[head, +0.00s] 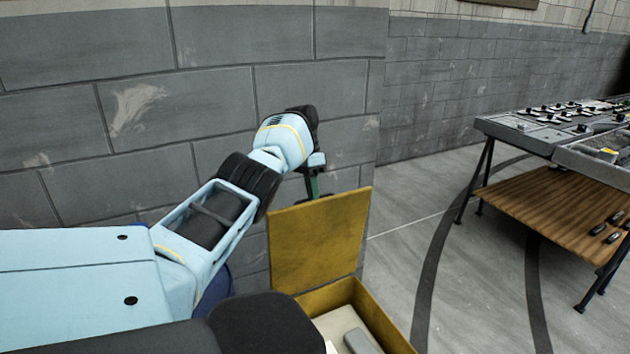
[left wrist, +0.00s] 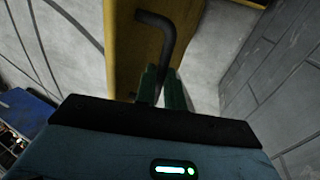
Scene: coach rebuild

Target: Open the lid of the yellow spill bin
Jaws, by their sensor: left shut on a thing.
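The yellow spill bin (head: 378,315) stands low at the bottom centre of the head view, partly cut off by the frame edge. Its yellow lid (head: 320,238) stands up steeply from the bin, and the bin's inside shows. My left gripper (head: 313,186) is at the lid's upper edge, on the wall side. In the left wrist view, its green fingers (left wrist: 160,90) are shut on the dark bent handle (left wrist: 168,32) on the yellow lid (left wrist: 122,55). The handle is hidden behind the lid in the head view. My right gripper is not in view.
A grey block wall (head: 180,100) rises close behind my left arm. A pale item and a grey one (head: 360,341) lie inside the bin. A metal table (head: 540,135) with a wooden lower shelf (head: 560,200) stands at right. The floor between is clear.

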